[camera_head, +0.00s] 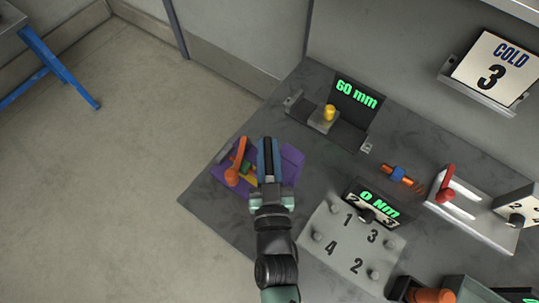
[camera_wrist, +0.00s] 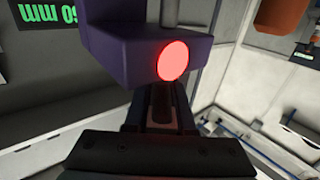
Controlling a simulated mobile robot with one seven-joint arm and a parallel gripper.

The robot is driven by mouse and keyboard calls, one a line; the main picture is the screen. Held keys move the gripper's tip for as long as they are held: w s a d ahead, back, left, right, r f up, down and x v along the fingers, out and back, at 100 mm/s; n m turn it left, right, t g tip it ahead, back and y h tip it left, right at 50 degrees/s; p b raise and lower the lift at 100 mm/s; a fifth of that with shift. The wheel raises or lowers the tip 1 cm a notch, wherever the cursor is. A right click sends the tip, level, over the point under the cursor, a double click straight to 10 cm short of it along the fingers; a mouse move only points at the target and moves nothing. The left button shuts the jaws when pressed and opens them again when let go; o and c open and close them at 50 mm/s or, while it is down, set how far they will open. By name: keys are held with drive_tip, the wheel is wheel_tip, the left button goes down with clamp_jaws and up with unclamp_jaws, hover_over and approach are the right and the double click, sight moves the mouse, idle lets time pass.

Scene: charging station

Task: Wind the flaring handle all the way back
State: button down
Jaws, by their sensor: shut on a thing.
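The purple flaring fixture (camera_head: 291,164) sits on the grey bench, left of the numbered panel. An orange lever (camera_head: 239,157) with a round orange end stands at its left side. My gripper (camera_head: 267,150) is over the fixture, right of the orange lever, and covers part of it. In the wrist view, a purple block (camera_wrist: 122,47) with a lit red lamp (camera_wrist: 173,60) fills the middle, and a grey rod (camera_wrist: 169,12) rises above it. My gripper is shut on a dark rod (camera_wrist: 161,103), seemingly the flaring handle. Its far end is hidden.
A numbered panel (camera_head: 343,247) with a "0 Nm" display stands close on the right. A "60 mm" station (camera_head: 357,94) is behind. The floor left of the bench is clear.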

drive_tip(key=shift+s+a+f+n+g+y+b, duration=0.15)
drive_tip(key=shift+n+g+y+b, duration=0.1)
drive_tip(key=shift+n+y+b, duration=0.65)
drive_tip(key=shift+w+a+r+n+g+y+b, duration=0.15)
drive_tip(key=shift+n+y+b, duration=0.35)
drive_tip(key=shift+y+b, duration=0.75)
drive_tip(key=shift+s+a+f+n+g+y+b, duration=0.1)
drive_tip(key=shift+n+g+y+b, duration=0.2)
drive_tip(key=shift+n+y+b, duration=0.75)
drive_tip(key=shift+a+r+n+g+y+b, duration=0.1)
drive_tip(key=shift+n+g+y+b, duration=0.25)
drive_tip(key=shift+n+g+y, duration=0.5)
drive_tip(key=shift+a+r+n+g+y+b, duration=0.1)
drive_tip(key=shift+n+g+y+b, duration=0.3)
drive_tip(key=shift+y, duration=0.75)
drive_tip(key=shift+s+g+y, duration=0.1)
drive_tip(key=shift+g+y, duration=0.2)
drive_tip(key=shift+g, duration=0.05)
drive_tip(key=c, duration=0.8)
unclamp_jaws()
drive_tip(key=shift+o, duration=0.2)
drive_tip(key=p+v, duration=0.3)
drive_tip(key=v, duration=1)
